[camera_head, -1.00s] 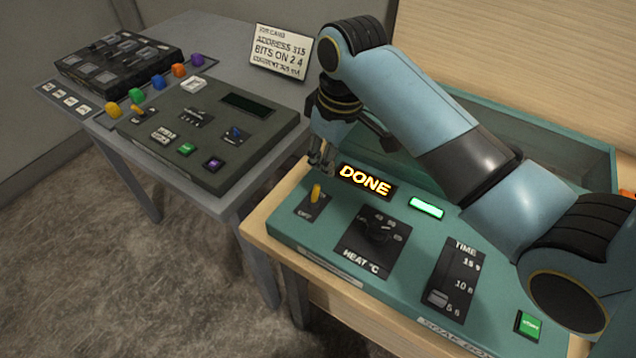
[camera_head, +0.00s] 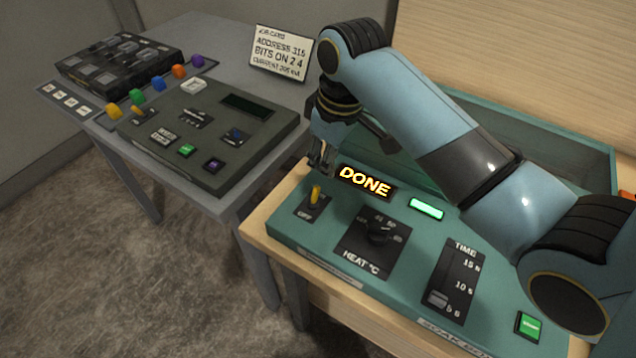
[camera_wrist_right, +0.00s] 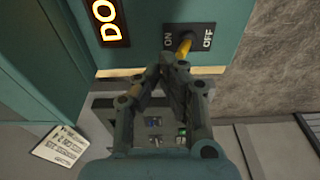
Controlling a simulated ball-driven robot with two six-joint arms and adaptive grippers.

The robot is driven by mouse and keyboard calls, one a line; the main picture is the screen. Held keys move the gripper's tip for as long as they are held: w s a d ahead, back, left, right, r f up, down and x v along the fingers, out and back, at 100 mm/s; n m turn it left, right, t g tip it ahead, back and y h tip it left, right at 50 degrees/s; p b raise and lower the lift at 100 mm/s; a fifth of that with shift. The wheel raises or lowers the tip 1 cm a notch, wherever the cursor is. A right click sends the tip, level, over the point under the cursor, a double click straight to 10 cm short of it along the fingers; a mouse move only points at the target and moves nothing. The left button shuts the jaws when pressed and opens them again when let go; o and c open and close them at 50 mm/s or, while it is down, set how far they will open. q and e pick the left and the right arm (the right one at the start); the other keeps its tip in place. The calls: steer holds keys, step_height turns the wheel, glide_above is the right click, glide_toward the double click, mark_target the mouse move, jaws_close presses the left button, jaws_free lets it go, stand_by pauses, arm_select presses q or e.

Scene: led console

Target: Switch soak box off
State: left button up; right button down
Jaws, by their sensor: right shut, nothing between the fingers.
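The soak box (camera_head: 330,244) is a teal console on a wooden table, seen in the head view. Its yellow toggle switch (camera_head: 315,195) stands on a dark plate marked ON and OFF at the box's back left corner. In the right wrist view the toggle (camera_wrist_right: 184,48) shows just beyond my fingertips, and its lever leans toward ON. The display (camera_head: 365,181) reads DONE and a green lamp is lit. My right gripper (camera_head: 319,163) is shut and empty, just behind the toggle. I cannot tell whether it touches the lever. My left gripper is not in view.
The heat knob (camera_head: 379,232), time slider (camera_head: 438,298) and green button (camera_head: 528,325) are on the soak box. A grey table at left bears a dark console (camera_head: 235,150), a black unit (camera_head: 120,62) and a job card (camera_head: 281,52).

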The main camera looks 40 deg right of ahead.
mark_target(315, 194)
steer(key=shift+f, duration=0.35)
stand_by(0.3)
steer(key=shift+f, duration=1.1)
steer(key=shift+a, duration=0.1)
